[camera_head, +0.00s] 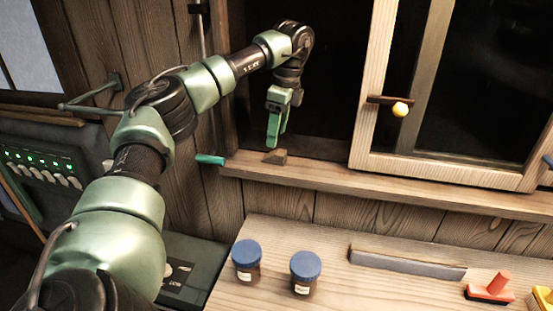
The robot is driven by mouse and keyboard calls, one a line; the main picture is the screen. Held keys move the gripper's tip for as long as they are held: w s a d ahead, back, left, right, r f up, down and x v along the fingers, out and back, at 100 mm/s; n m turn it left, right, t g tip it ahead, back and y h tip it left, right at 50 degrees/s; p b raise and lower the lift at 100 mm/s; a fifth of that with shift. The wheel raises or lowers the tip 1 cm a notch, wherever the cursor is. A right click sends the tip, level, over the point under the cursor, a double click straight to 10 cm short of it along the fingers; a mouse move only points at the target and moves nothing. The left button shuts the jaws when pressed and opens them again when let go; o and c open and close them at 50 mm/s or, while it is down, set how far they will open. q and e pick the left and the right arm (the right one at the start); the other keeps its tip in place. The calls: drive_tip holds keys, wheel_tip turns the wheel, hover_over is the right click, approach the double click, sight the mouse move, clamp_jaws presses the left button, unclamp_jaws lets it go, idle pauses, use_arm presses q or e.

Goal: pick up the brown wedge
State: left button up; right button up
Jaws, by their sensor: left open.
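The brown wedge (275,157) is a small dark brown block. It lies on the wooden sill (300,169) near the sill's left end, in front of the dark window opening. My left gripper (274,144) is green and points down just above and beside the wedge. It is open, and its fingers overlap in this view. I cannot tell whether a fingertip touches the wedge. My right gripper is not in view.
A green handle (209,159) juts out at the sill's left end. Below, the bench holds two blue-lidded jars (247,260) (305,272), a grey bar (405,264) and a red-handled tool (491,288).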

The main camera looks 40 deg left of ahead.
sight(274, 152)
use_arm(q)
drive_tip(key=f+p, duration=0.1)
drive_tip(key=f, duration=0.2)
drive_tip(key=f+p, duration=0.1)
drive_tip(key=shift+s+a+f+p, duration=0.1)
drive_tip(key=shift+s+f+p, duration=0.15)
drive_tip(key=shift+s+p, duration=0.1)
drive_tip(key=shift+f, duration=0.55)
clamp_jaws()
